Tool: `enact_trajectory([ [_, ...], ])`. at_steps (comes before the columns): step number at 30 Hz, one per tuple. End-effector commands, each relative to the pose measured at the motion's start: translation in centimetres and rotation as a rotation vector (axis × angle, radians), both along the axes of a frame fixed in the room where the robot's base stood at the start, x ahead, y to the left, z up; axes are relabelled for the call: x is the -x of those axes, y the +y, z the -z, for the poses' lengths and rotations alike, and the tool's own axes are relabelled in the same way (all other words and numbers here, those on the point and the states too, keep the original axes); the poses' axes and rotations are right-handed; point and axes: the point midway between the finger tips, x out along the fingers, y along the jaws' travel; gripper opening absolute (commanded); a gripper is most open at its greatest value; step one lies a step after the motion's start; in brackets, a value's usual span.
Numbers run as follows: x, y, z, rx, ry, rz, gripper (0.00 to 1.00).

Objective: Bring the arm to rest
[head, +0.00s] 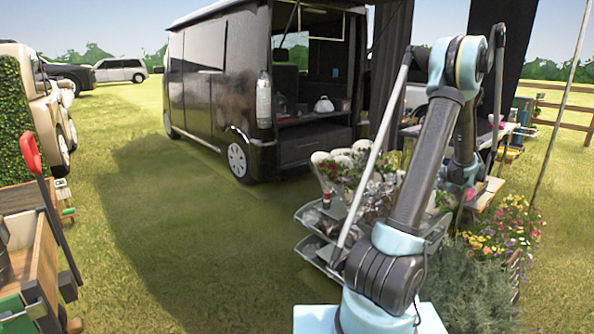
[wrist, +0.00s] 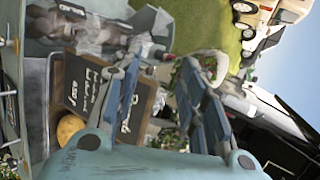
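My arm (head: 425,165), dark grey and light blue, rises from its mount at the bottom of the head view. It bends at a high elbow and comes down again behind the upper link, near the flower cart and tables. I cannot make out the gripper clearly there. In the wrist view my gripper (wrist: 160,68) shows two blue-grey fingers spread apart, with nothing held between them. A dark chalkboard sign (wrist: 75,85) with white writing shows behind the left finger; whether they touch I cannot tell.
A tiered flower cart (head: 312,217) stands close to my arm, with flowering plants (head: 500,235) at right. A dark van (head: 215,85) is parked behind. A wooden cart (head: 40,265) with a red-handled tool (head: 50,195) is at left. The grass between is clear.

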Motion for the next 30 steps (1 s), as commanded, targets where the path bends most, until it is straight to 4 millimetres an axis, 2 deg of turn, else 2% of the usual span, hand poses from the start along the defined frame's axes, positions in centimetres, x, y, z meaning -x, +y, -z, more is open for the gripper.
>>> enact_trajectory([
  [1,0.3,1.6,-0.9,0.018,0.01,-0.015,0.38],
  [3,0.7,3.5,-1.9,0.045,0.027,-0.031,0.38],
  [14,4.4,12.4,-5.7,0.193,0.092,-0.115,0.38],
  [21,8.2,17.6,-7.2,0.299,0.122,-0.173,0.38],
  [30,14.1,22.9,-8.0,0.438,0.142,-0.248,0.38],
])
